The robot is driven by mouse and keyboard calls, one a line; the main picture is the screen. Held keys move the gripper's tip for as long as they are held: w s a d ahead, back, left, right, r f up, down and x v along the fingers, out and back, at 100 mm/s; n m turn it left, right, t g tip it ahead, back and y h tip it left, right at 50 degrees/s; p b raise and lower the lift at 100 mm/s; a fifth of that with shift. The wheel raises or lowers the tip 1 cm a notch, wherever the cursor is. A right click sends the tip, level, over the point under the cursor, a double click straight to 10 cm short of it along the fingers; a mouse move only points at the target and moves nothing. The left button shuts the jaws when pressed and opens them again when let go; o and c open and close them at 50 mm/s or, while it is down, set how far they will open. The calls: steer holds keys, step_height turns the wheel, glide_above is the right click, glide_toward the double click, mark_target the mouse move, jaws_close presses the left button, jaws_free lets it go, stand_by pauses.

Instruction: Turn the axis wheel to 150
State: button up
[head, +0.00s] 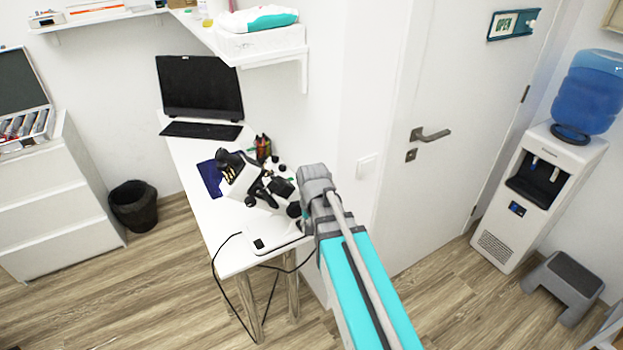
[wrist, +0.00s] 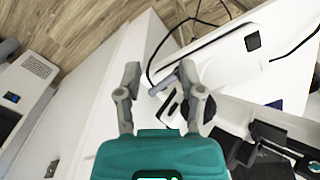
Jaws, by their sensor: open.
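A white and black optical instrument (head: 247,183) stands on the white desk, with several dark knobs. Its white base (wrist: 268,50) shows in the wrist view, with its dark upper parts (wrist: 268,140) at lower right. My gripper (wrist: 159,78) is open, its two grey fingers apart. A dark rounded part (wrist: 175,104) shows between the fingers, beside the right one. I cannot tell whether it is the axis wheel or whether a finger touches it. No scale or number is readable. In the head view my arm's grey joint hides the gripper beside the instrument's right side.
The narrow desk (head: 228,258) also holds a monitor (head: 200,86), keyboard (head: 201,131), blue mat (head: 210,176) and pen holder (head: 263,148). A black cable (head: 226,282) hangs off its front. A wall and door (head: 447,120) stand close on the right. Wood floor is free at front left.

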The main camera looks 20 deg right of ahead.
steer(key=w+d+r+m+p, duration=0.2)
steer(key=w+r+m+p, duration=0.3)
steer(key=w, duration=0.5)
steer(key=w+d+r+m+p, duration=0.3)
steer(key=w+r+m+p, duration=0.2)
steer(key=w, duration=0.6)
steer(key=shift+w+d+r+m, duration=0.3)
steer(key=shift+r+m, duration=0.35)
steer(key=shift+m, duration=0.15)
steer(key=shift+f, duration=0.2)
step_height(320, 180, down, 13)
steer(key=b, duration=1.3)
steer(key=shift+f+b, duration=0.2)
steer(key=shift+b, duration=0.2)
jaws_close()
